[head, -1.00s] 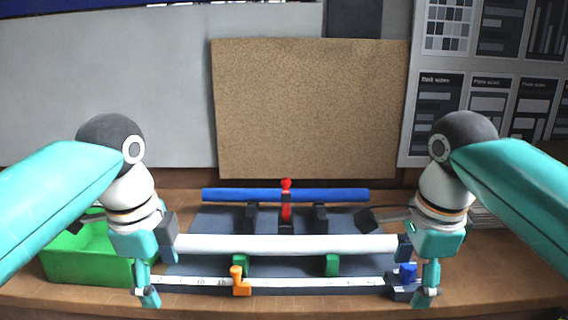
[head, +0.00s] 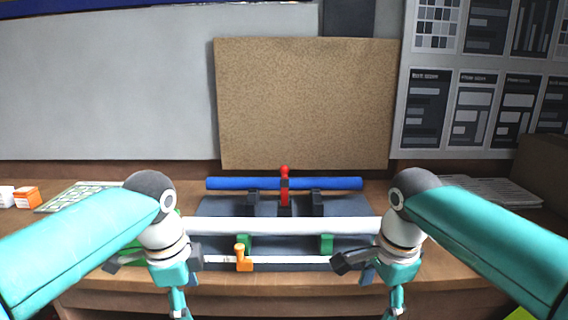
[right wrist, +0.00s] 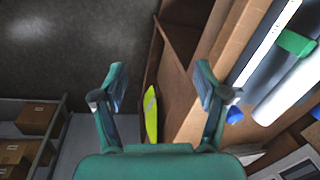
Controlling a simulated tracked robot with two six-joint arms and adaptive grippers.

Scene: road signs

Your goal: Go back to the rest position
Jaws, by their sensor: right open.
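My left gripper (head: 180,303) points down in front of the bench's left part. Its fingers are seen edge-on and cut by the frame bottom, so its opening cannot be told. My right gripper (head: 394,302) points down on the right side in the head view. In the right wrist view it (right wrist: 160,85) has its fingers spread with nothing between them. A white tube (head: 285,226) lies across green supports (head: 326,243) on the bench fixture, apart from the right fingers in the wrist view.
A blue tube (head: 230,183) lies behind, with a red clamp (head: 285,185). An orange stop (head: 242,260) stands on the front rail. The wooden bench (head: 110,290) edge lies close to both grippers. A yellow-green object (right wrist: 151,115) and shelves with boxes (right wrist: 38,113) show in the wrist view.

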